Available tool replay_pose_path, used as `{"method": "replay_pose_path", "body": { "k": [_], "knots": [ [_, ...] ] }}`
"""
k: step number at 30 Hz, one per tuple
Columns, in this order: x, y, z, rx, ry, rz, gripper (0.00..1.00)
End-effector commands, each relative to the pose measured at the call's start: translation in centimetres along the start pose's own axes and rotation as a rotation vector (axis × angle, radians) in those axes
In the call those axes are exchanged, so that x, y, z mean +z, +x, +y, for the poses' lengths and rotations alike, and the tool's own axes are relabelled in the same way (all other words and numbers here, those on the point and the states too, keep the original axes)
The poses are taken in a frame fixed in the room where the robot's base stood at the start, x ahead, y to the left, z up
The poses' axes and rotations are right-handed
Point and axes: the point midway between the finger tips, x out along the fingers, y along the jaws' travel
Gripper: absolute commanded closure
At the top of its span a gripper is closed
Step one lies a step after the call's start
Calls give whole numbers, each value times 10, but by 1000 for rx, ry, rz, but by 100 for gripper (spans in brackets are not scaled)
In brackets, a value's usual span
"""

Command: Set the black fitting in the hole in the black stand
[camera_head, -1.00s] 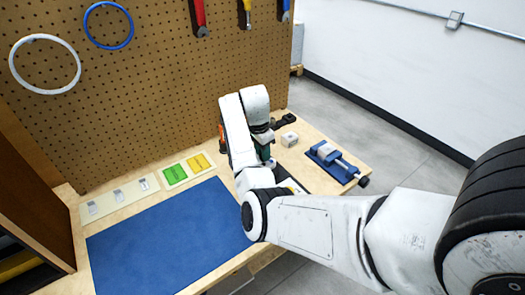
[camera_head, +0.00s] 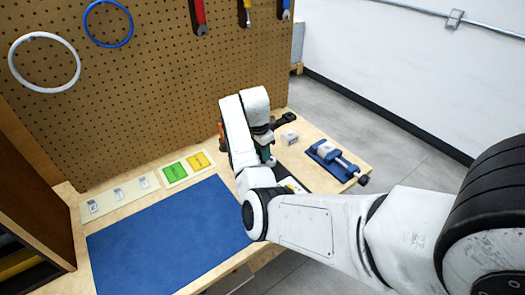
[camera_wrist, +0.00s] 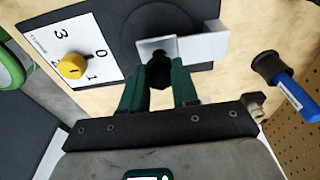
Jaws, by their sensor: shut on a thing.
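My gripper (camera_wrist: 158,80) has green fingers and is shut on the small black fitting (camera_wrist: 159,72), which shows between the fingertips in the wrist view. Just beyond it lie a grey metal plate (camera_wrist: 150,45) and a dark flat base with a round black disc (camera_wrist: 165,15). I cannot tell whether this is the black stand, and no hole shows. The fitting's far end is hidden, so I cannot tell whether it touches anything. In the head view my gripper (camera_head: 267,155) is mostly behind my wrist, over the right part of the bench, and the fitting is hidden.
In the head view a blue vise (camera_head: 335,160) and a white block (camera_head: 289,138) stand nearby. The blue mat (camera_head: 165,235) is clear.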

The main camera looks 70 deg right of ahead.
Motion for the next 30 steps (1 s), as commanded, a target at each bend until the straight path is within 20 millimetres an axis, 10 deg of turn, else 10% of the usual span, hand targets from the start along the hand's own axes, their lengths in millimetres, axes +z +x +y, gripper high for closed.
{"method": "replay_pose_path", "body": {
  "k": [30],
  "knots": [
    [1,9,0,0,0,0,100]
  ]
}}
